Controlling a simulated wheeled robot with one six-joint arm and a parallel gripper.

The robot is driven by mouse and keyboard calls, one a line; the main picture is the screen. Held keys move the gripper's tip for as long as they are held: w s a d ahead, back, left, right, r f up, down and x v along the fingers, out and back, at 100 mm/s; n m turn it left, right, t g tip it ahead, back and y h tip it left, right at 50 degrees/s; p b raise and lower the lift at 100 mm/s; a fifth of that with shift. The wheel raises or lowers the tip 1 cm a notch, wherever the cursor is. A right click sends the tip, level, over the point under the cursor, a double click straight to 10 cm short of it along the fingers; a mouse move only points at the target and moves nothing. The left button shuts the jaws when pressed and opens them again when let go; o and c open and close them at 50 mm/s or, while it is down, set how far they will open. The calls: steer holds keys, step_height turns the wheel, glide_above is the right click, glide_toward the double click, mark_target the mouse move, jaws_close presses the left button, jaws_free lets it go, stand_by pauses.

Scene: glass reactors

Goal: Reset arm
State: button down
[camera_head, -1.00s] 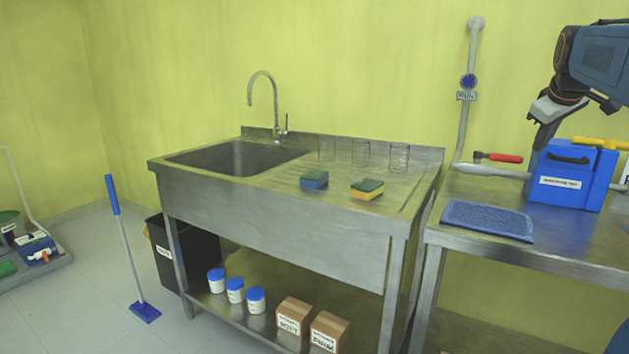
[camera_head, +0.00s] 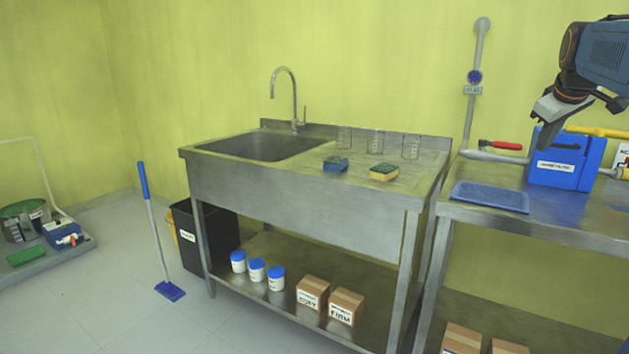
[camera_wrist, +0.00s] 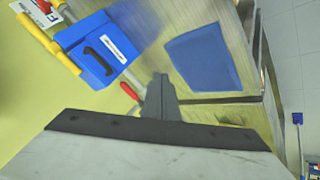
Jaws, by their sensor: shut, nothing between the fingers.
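My gripper (camera_head: 541,134) is at the upper right of the head view, above the right-hand steel table and in front of the blue box. Its fingers point down and are closed together with nothing between them. In the wrist view the dark fingers of my gripper (camera_wrist: 161,97) show beyond the pale gripper body. The blue box (camera_head: 565,162) with a black handle and white label stands on the table; it also shows in the wrist view (camera_wrist: 105,50). The fingers overlap the box's upper left edge in the head view; I cannot tell the gap.
A blue mat (camera_head: 490,197) lies on the table. A red-handled valve (camera_head: 500,145) and yellow handle (camera_head: 600,132) are near the box. Left is a steel sink bench (camera_head: 300,190) with sponges and three glass beakers. A blue broom (camera_head: 156,230) and black bin (camera_head: 205,240) stand left; floor between is clear.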

steer(key=s+a+f+y, duration=0.1)
steer(key=s+a+f, duration=0.35)
steer(key=a, duration=0.25)
steer(key=s+a+f+m+y, duration=0.1)
steer(key=s+a+f, duration=0.35)
steer(key=a, duration=0.25)
steer(key=s+a+f, duration=0.4)
steer(key=a+f, duration=0.1)
steer(key=a, duration=0.1)
steer(key=s+a+f+g+y, duration=0.1)
steer(key=s+a+f, duration=0.4)
steer(key=s+f, duration=0.3)
steer(key=s+a+f+m+g, duration=0.1)
steer(key=s+a+f, duration=0.4)
steer(key=s+f, duration=0.3)
step_height(320, 180, down, 2)
steer(key=shift+a+f+m+y, duration=0.2)
steer(key=shift+f+m+y, duration=0.1)
steer(key=shift+y, duration=0.1)
